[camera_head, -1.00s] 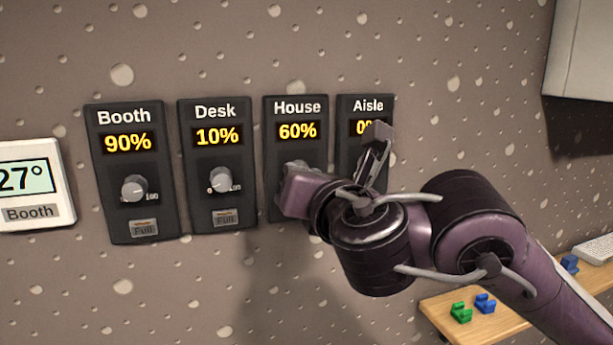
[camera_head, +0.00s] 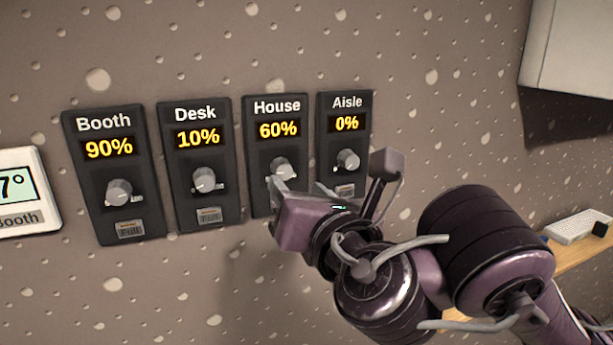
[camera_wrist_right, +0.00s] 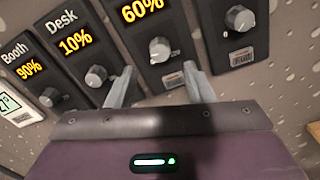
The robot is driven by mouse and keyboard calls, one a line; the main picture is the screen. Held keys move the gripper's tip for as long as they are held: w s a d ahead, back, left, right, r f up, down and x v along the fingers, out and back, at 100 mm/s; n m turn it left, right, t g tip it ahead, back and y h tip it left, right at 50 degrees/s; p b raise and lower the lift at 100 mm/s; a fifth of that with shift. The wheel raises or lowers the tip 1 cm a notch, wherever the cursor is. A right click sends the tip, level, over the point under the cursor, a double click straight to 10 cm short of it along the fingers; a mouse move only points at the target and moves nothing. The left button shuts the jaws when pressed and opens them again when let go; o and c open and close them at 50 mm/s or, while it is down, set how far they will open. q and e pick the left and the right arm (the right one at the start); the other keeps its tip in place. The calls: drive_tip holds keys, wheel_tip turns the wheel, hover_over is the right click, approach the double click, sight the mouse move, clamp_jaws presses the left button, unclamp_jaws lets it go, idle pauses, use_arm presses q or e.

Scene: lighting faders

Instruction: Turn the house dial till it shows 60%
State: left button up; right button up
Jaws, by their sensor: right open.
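The House panel (camera_head: 263,140) is on the wall, third from the left, and its display reads 60%. Its round grey dial (camera_head: 282,168) is partly hidden in the head view by my right gripper (camera_head: 275,192). In the right wrist view, the House dial (camera_wrist_right: 160,49) stands clear beyond the two fingers. My right gripper (camera_wrist_right: 160,88) is open there, with its fingertips apart below the dial and nothing between them. My left gripper is not in view.
The Booth panel (camera_head: 98,180) reads 90%, the Desk panel (camera_head: 178,160) 10% and the Aisle panel (camera_head: 325,155) 0%. A thermostat (camera_head: 18,215) is at far left. A wooden shelf (camera_head: 575,258) with a keyboard (camera_head: 578,227) is at right. A white box (camera_head: 575,45) hangs upper right.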

use_arm(q)
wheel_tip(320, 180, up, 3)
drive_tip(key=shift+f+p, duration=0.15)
drive_tip(key=shift+p, duration=0.65)
use_arm(e)
drive_tip(key=shift+v, duration=0.95)
drive_tip(key=shift+f, duration=0.1)
